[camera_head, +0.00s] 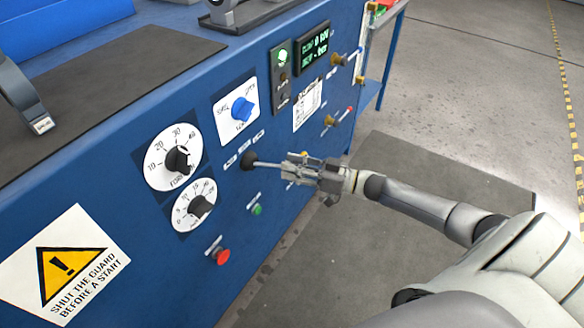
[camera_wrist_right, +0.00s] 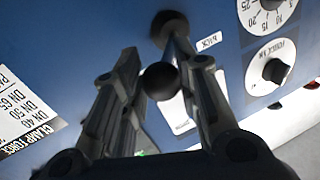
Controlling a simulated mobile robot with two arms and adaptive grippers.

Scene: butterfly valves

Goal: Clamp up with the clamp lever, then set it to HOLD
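The clamp lever shows in the head view as a thin pale rod (camera_head: 268,164) sticking out of a round black base (camera_head: 249,160) on the blue panel. In the right wrist view the black base (camera_wrist_right: 168,27) is at the top, and the lever's black ball knob (camera_wrist_right: 160,81) is nearer. My right gripper (camera_head: 290,168) is at the lever's outer end. In the right wrist view its two fingers (camera_wrist_right: 162,75) stand on either side of the knob, seemingly with gaps, so it looks open. Small white labels (camera_head: 244,148) sit beside the base; I cannot read HOLD. My left gripper is out of view.
Two black dials (camera_head: 178,159) (camera_head: 201,207) and a blue selector knob (camera_head: 241,108) stick out left of and above the lever. A red button (camera_head: 222,256) and a green button (camera_head: 257,209) sit below. A lit display (camera_head: 314,48) is higher up. Floor on the right is free.

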